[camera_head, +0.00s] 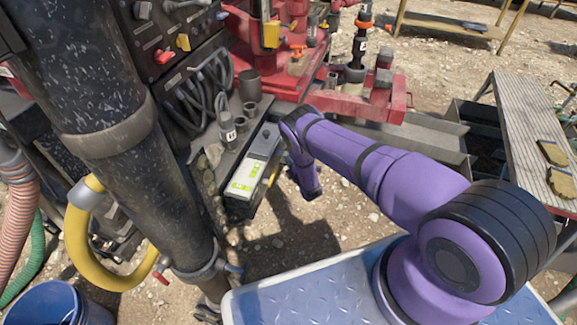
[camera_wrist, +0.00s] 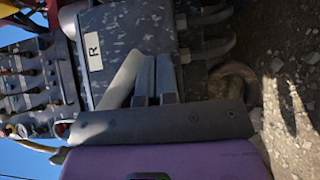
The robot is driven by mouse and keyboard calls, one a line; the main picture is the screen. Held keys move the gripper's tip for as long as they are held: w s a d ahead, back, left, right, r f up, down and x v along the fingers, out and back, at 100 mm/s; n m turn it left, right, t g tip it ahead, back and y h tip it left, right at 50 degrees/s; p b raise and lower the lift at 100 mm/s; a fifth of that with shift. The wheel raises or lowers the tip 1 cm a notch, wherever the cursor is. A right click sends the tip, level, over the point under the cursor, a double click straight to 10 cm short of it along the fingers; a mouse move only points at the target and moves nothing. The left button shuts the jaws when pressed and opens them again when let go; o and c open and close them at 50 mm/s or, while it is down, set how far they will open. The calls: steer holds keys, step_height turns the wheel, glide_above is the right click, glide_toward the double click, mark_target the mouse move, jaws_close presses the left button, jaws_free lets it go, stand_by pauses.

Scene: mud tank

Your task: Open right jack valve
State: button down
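In the wrist view, which is turned on its side, a dark speckled block with a white "R" label (camera_wrist: 93,52) fills the upper middle. My gripper (camera_wrist: 156,62) is in front of it, its two blue-grey fingers side by side with almost no gap and nothing visible between them. A pale grey bar (camera_wrist: 123,78), possibly a valve lever, slants beside the left finger; I cannot tell whether they touch. In the head view my purple wrist hangs to the right of a box with a green-and-white panel (camera_head: 246,178). My fingertips cannot be made out there.
A dark speckled column (camera_head: 140,130) with a yellow hose (camera_head: 85,240) stands at left. A control panel (camera_head: 180,45) and red machinery (camera_head: 375,100) are behind. Gravel ground (camera_head: 290,245) is open below my wrist.

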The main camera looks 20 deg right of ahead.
steer(key=shift+w+d+r+n+t+y, duration=0.2)
steer(key=shift+w+d+r+n+t, duration=0.2)
steer(key=shift+w+r+n+t, duration=0.25)
steer(key=shift+w+d+r+n+t+y, duration=0.2)
steer(key=shift+w+d+r+n+t, duration=0.2)
steer(key=shift+w+r+n, duration=0.25)
steer(key=shift+w+d+r+n+t+y, duration=0.2)
steer(key=shift+w+d+r+n+t, duration=0.35)
steer(key=shift+r, duration=0.25)
steer(key=shift+s+a, duration=0.15)
